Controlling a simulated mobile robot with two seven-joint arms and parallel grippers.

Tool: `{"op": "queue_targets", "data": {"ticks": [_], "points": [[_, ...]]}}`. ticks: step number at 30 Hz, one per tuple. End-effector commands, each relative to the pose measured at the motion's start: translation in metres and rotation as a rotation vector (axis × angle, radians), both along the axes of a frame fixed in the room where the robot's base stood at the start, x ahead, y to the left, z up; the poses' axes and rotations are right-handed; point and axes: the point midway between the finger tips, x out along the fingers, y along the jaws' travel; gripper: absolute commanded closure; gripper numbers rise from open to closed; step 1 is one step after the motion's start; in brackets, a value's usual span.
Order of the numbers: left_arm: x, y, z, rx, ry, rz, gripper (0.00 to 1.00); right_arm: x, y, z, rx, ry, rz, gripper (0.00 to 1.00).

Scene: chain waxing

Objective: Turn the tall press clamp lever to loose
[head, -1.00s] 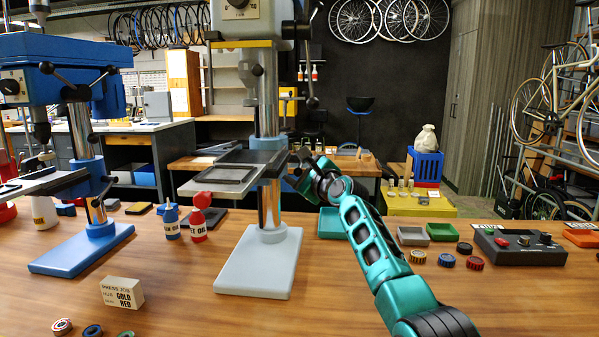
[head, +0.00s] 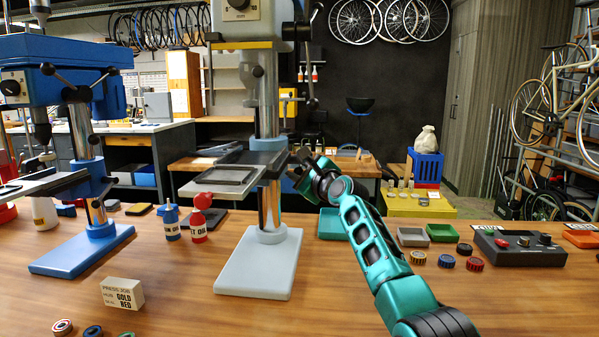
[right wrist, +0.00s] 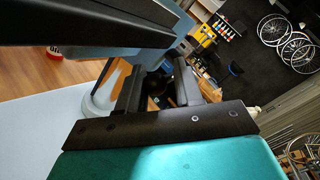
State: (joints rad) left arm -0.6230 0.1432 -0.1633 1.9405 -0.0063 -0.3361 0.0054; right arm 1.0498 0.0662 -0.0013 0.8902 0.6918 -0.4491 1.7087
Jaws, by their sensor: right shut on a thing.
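The tall press (head: 268,110) is the light grey drill press in the middle of the head view, with a grey base plate and a dark work table (head: 235,172) on its column. My right gripper (head: 299,166) is at the right rear edge of that work table, beside the column. In the right wrist view its two dark fingers (right wrist: 157,88) are shut on a dark knob-like end of the clamp lever (right wrist: 156,84). The fingers hide most of the lever, so its angle cannot be told. My left gripper is not in view.
A blue press (head: 85,200) stands at the left. Red (head: 199,225) and blue (head: 171,222) bottles stand between the presses. A teal tray (head: 331,223) lies behind my right arm. Small trays, several discs and a dark control box (head: 518,246) lie at the right.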

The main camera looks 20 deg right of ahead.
Motion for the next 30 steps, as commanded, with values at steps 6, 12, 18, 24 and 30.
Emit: {"op": "queue_targets", "data": {"ticks": [6,12,18,24,30], "points": [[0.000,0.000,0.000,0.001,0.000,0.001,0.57,0.000,0.001,-0.004,0.005,0.015,0.004,1.00],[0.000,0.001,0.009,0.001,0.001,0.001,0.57,0.001,0.002,0.005,0.035,0.085,0.007,1.00],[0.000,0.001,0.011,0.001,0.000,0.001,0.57,0.000,0.001,0.004,0.054,0.132,0.004,1.00],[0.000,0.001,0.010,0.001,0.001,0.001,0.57,0.000,0.001,0.002,0.053,0.135,0.004,1.00],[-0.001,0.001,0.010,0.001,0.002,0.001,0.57,0.000,0.001,0.003,0.052,0.132,0.003,0.51]]}}
